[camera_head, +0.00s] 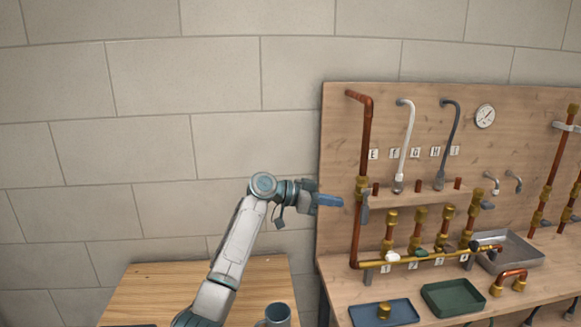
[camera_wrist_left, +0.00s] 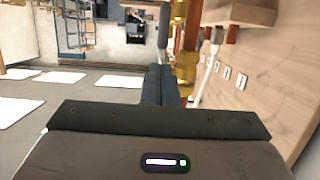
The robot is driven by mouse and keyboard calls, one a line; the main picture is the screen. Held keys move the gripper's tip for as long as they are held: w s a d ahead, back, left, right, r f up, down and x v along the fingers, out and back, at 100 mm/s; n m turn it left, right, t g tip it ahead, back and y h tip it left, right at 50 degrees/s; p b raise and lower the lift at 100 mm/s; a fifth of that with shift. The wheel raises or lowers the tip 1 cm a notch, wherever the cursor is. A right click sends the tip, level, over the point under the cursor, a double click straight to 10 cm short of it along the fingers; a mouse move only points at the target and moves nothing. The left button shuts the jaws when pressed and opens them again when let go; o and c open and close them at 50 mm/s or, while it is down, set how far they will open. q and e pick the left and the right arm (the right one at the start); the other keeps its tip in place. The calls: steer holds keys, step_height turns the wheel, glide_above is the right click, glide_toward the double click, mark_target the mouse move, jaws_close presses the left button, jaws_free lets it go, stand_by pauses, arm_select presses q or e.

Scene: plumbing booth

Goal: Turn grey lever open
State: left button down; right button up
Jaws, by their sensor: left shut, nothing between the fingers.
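A grey lever (camera_head: 365,213) hangs downward beside the tall copper pipe at the left of the wooden board. It sits at a brass valve (camera_head: 361,187). In the left wrist view a grey lever (camera_wrist_left: 163,28) shows beyond my fingertips, beside brass fittings (camera_wrist_left: 186,68). My left gripper (camera_head: 340,201) is shut and empty, with its blue fingers just left of the valve and lever. The fingers also show pressed together in the left wrist view (camera_wrist_left: 158,86). A small gap seems to separate them from the lever; contact cannot be told. My right gripper is out of view.
A copper pipe (camera_head: 366,130) rises above the valve. A wooden shelf (camera_head: 425,194) and a row of small brass valves stand to the right. Blue (camera_head: 398,312) and green (camera_head: 455,297) trays lie on the bench. A mug (camera_head: 277,315) stands on the left table.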

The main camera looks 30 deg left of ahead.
arm_select(q)
steer(key=r+b+v, duration=0.1)
steer(key=b+v, duration=0.1)
steer(key=v, duration=0.4)
steer(key=r+b+v, duration=0.2)
steer(key=b+v, duration=0.1)
steer(key=v, duration=0.4)
steer(key=shift+w+d, duration=0.2)
steer(key=shift+d, duration=0.2)
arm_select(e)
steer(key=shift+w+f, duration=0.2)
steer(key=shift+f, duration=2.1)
arm_select(q)
steer(key=shift+f, duration=0.1)
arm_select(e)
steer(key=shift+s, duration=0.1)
